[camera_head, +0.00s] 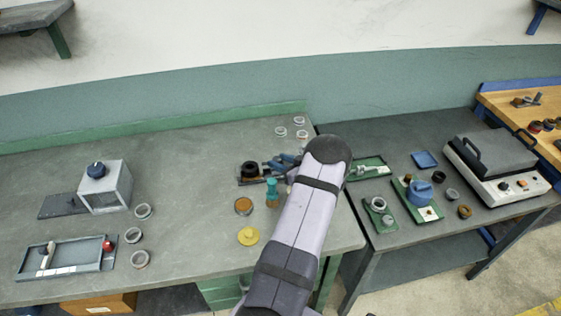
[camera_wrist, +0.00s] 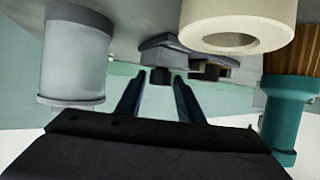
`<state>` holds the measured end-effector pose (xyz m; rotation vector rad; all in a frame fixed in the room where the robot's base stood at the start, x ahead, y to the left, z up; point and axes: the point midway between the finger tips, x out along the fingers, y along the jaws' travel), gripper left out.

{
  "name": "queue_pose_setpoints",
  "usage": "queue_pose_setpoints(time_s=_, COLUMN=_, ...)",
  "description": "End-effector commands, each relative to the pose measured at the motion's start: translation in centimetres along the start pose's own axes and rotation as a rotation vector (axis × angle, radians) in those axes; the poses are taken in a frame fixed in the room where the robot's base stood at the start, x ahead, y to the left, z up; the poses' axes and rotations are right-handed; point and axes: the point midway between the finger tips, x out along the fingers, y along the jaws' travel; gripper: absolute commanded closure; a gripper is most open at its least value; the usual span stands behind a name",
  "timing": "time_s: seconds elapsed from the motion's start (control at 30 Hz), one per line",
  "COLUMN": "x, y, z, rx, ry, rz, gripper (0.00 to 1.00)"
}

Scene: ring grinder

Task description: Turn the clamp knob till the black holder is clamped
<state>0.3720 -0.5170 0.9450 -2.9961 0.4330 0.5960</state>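A black round part (camera_head: 250,168), which looks like the holder, sits on a dark base in the middle of the left bench in the head view. Dark blue parts (camera_head: 284,162) lie just right of it, and I cannot tell there which are clamp and which are my gripper. In the wrist view my gripper (camera_wrist: 158,78) has two dark fingers spread apart with nothing between them up close. A small dark knob-like piece (camera_wrist: 160,76) under a grey part shows in the gap between the fingertips. I cannot tell whether the fingers reach around it. My arm hides part of this area.
A teal post with a brown end (camera_head: 271,190) stands close by and shows at right in the wrist view (camera_wrist: 290,115). A cream ring (camera_wrist: 235,30) and grey cylinder (camera_wrist: 75,55) flank my fingers. A grey box with blue knob (camera_head: 105,185) stands far left.

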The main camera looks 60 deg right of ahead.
Motion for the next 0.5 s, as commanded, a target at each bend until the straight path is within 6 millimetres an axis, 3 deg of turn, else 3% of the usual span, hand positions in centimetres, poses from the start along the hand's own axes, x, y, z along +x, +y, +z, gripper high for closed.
queue_pose_setpoints(time_s=0.03, x=-0.02, y=0.00, z=-0.01, rx=0.000, ry=0.000, rz=0.000, gripper=0.79)
queue_pose_setpoints(time_s=0.1, x=-0.02, y=0.00, z=-0.01, rx=0.000, ry=0.000, rz=0.000, gripper=0.96)
queue_pose_setpoints(time_s=0.5, x=0.10, y=-0.27, z=-0.22, rx=0.035, ry=0.006, rz=0.080, gripper=0.96)
